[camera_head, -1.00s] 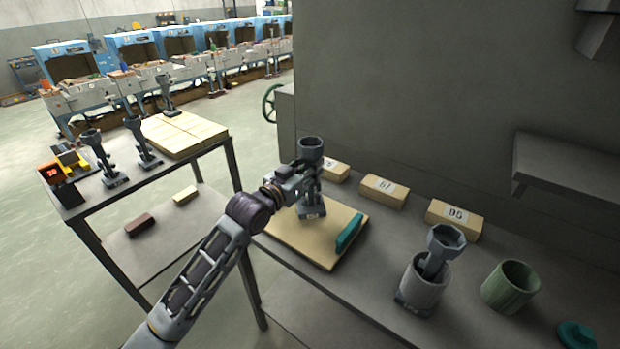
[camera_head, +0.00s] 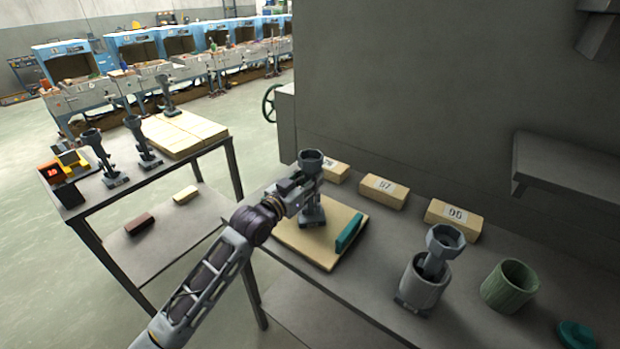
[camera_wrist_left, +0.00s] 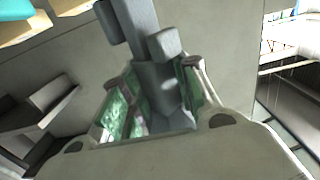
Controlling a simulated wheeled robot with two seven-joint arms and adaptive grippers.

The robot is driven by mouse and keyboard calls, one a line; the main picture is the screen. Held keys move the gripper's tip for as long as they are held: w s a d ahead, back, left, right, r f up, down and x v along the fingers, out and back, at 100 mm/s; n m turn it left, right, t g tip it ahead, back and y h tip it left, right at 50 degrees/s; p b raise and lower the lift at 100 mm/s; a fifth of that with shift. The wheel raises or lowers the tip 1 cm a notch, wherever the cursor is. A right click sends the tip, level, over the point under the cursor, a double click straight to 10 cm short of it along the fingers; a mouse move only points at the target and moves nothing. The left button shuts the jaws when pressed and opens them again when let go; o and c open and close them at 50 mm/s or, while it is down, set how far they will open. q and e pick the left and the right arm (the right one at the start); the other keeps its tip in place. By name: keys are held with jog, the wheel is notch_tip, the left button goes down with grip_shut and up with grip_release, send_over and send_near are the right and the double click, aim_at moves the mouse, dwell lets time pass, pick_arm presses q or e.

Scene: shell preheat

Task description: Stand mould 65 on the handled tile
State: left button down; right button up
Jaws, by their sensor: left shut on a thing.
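My left gripper (camera_head: 306,192) is shut on a dark grey mould (camera_head: 312,161) with a wide cup top, gripping its narrow stem. The mould is upright over the handled tile (camera_head: 311,251), a tan slab with a teal handle (camera_head: 349,233) along its right side. The mould's foot is at the tile's back part; I cannot tell whether it touches. Its number is not readable. In the left wrist view the mould (camera_wrist_left: 165,90) sits between the green-padded fingers. My right gripper is not in view.
Blocks marked 97 (camera_head: 384,191) and 96 (camera_head: 453,220) stand behind. A grey pot (camera_head: 423,290) holding another mould and a green pot (camera_head: 509,287) stand right. Several moulds and tan slabs (camera_head: 183,133) are on the left table.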

pick_arm(q)
jog(key=c, duration=1.2)
grip_release()
jog(key=shift+o, duration=0.5)
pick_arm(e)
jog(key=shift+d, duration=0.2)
pick_arm(q)
jog(key=shift+r, duration=0.15)
jog(key=shift+s+a, duration=0.25)
jog(key=shift+s, duration=0.1)
jog(key=b+v, duration=0.1)
jog(key=v, duration=1)
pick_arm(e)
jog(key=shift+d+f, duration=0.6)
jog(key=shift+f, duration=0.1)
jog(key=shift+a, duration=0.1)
